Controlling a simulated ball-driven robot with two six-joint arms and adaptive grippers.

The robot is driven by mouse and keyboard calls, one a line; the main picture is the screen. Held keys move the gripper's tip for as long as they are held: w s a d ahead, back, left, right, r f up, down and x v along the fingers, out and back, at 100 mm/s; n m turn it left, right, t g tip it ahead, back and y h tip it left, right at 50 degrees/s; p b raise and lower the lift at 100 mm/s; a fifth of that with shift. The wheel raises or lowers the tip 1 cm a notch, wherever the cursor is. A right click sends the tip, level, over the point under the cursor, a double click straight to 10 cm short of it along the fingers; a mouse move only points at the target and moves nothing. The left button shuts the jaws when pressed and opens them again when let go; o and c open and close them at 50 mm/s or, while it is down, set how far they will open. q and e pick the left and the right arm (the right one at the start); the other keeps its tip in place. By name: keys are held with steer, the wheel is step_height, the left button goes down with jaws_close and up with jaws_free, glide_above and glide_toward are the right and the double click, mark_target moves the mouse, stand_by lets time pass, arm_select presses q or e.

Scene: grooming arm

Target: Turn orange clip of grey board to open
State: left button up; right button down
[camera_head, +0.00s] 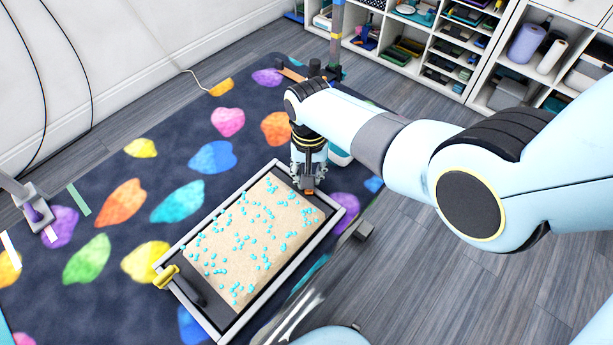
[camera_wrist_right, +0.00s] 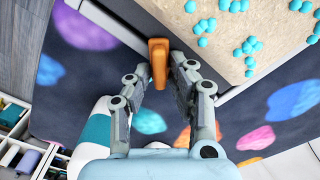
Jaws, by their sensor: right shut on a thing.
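The grey board (camera_head: 232,327) lies on the rug with a beige panel (camera_head: 245,240) covered in cyan dots inside its frame. The fingers partly hide the board's corner. My left gripper is not in view.
A yellow clip (camera_head: 166,276) is at the board's near left corner. A dark patterned rug (camera_head: 110,250) spreads around the board. White shelves (camera_head: 480,65) stand at the back right, and a grey stand (camera_head: 33,207) at the left.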

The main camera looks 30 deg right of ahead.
steer(key=shift+n+p, duration=0.3)
steer(key=shift+n, duration=1.1)
steer(key=shift+n+p, duration=0.3)
steer(key=shift+n, duration=1.1)
